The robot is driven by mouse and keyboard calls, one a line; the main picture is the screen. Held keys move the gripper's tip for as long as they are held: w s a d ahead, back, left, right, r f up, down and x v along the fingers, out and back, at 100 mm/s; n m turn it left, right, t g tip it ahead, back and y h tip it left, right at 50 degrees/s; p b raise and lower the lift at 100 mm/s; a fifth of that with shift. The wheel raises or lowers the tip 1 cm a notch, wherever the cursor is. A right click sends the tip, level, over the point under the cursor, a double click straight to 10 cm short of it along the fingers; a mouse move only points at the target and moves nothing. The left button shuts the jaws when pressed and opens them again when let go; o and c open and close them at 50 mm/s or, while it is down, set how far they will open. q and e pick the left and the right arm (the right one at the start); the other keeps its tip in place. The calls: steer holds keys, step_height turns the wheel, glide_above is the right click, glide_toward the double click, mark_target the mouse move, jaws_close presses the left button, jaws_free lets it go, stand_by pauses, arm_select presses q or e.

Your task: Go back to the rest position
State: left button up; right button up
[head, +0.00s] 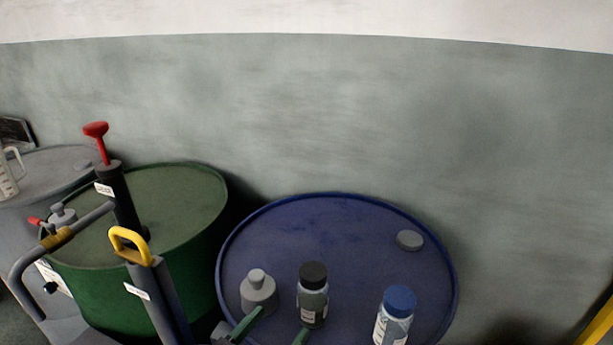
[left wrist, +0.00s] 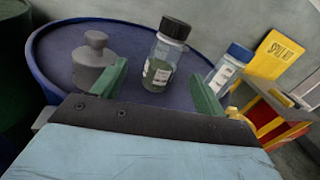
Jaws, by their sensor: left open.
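My left gripper (head: 275,333) shows at the bottom edge of the head view, over the near part of the blue drum (head: 335,215). In the left wrist view its two green fingers (left wrist: 158,88) are spread wide with nothing between them touching. A jar with a black cap (head: 313,297) stands upright on the drum, just beyond the fingers; it also shows in the left wrist view (left wrist: 163,60). A grey fitting (head: 258,288) sits on the drum to its left. My right gripper is not in view.
A jar with a blue cap (head: 394,318) stands on the drum's right side. A yellow spill kit (left wrist: 275,55) is at right. A grey wall (head: 330,120) is behind.

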arm_select(q)
steer(key=s+a+f+n+g+y, duration=0.15)
steer(key=a+f+n+y, duration=0.35)
steer(key=n, duration=0.6)
steer(key=s+a+f+n+g+y, duration=0.1)
steer(key=a+n+g+y, duration=0.15)
steer(key=a+n, duration=0.6)
steer(key=s+a+f+n+g, duration=0.1)
steer(key=s+f+n+g, duration=0.25)
steer(key=s+n, duration=0.5)
steer(key=s+a+f+n+g, duration=0.1)
steer(key=s+f+n+g, duration=0.35)
steer(key=n, duration=0.65)
step_height(320, 180, down, 22)
steer(key=s+g, duration=0.1)
steer(key=s, duration=0.1)
steer(key=s+a+f+g, duration=0.1)
steer(key=s+a+f, duration=0.1)
steer(key=s+f, duration=0.6)
steer(key=s+a+f+m+y, duration=0.1)
steer(key=s+a+f, duration=0.1)
steer(key=s+f, duration=0.5)
steer(key=shift+s+a+f+g, duration=0.4)
steer(key=shift+s, duration=0.7)
